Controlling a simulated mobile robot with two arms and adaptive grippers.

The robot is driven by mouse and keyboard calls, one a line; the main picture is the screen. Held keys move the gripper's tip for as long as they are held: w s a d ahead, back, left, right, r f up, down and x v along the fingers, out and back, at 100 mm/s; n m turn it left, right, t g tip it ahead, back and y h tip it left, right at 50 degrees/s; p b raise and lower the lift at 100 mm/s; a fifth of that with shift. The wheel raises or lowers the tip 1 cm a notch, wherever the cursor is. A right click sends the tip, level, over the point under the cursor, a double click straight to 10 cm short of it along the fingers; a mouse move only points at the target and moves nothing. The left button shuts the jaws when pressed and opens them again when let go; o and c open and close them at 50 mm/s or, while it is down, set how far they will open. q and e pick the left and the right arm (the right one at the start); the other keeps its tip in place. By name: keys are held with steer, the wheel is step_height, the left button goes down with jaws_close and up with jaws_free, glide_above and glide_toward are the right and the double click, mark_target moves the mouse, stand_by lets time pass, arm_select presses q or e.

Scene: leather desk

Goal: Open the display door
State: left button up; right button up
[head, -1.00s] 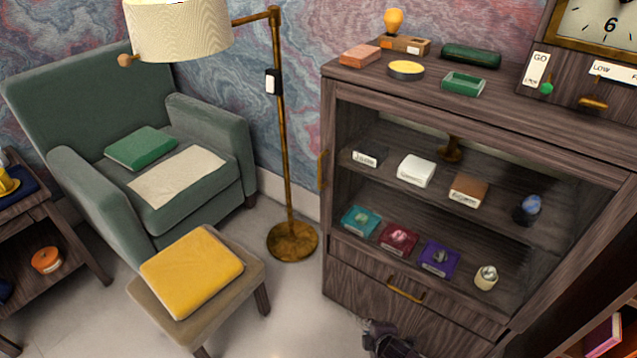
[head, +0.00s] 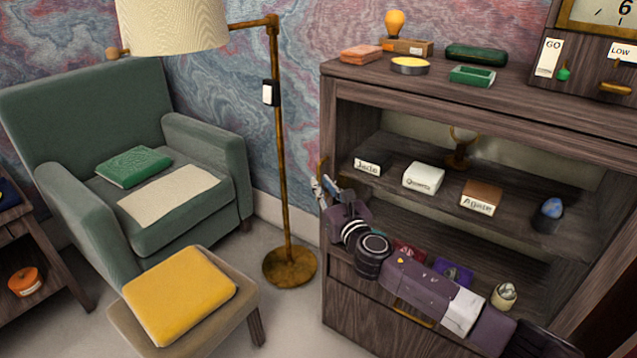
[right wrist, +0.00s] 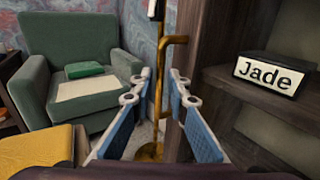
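The display cabinet (head: 520,125) stands at the right with its front door appearing shut; I cannot make out the pane clearly. Its brass door handle (head: 323,168) is upright on the left edge of the front. My right arm reaches across the lower shelf front from the lower right. My right gripper (head: 328,188) is at the handle. In the right wrist view the blue-padded fingers (right wrist: 160,78) are spread, with the handle (right wrist: 161,65) in line with the gap between them. I see no grip on it. My left gripper is not in view.
Labelled specimens, including the Jade sign (head: 367,167), stand on the shelves. A floor lamp (head: 279,150) stands left of the cabinet. A green armchair (head: 95,110) and a footstool with a yellow cushion (head: 180,295) are farther left. Floor is free between footstool and cabinet.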

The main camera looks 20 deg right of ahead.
mark_target(319, 180)
steer(key=shift+w+a, duration=0.1)
steer(key=shift+w, duration=1.4)
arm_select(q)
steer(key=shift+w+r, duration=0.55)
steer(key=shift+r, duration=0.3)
arm_select(e)
jaws_close()
